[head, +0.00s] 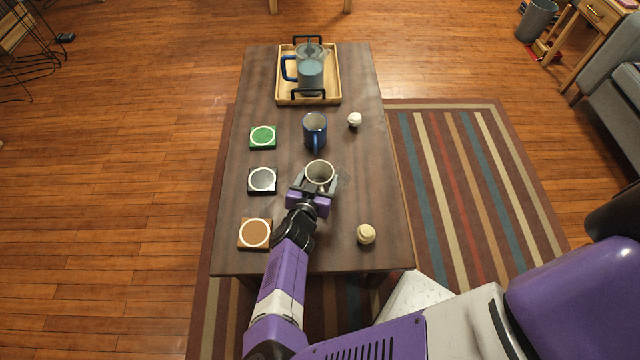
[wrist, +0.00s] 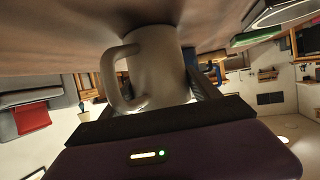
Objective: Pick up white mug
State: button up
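The white mug (head: 319,173) stands upright on the dark wooden table (head: 350,220), near its middle. In the wrist view, which is upside down, the white mug (wrist: 158,62) fills the space in front of my gripper, its handle to the left. My gripper (head: 317,187) is at the mug's near side, low over the table. In the wrist view my gripper (wrist: 165,98) has its fingers spread to either side of the mug. The right finger is close to the mug's wall; the left one is mostly hidden by the handle, so contact is unclear.
A blue mug (head: 315,131) stands just behind. A wooden tray (head: 284,92) holds a clear pitcher (head: 311,72). Green (head: 263,137), black (head: 262,181) and brown (head: 255,233) coasters line the left. Small pale round objects (head: 355,119) (head: 366,234) sit right.

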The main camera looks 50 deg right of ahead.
jog(key=c, duration=0.9)
jog(key=shift+r, duration=0.15)
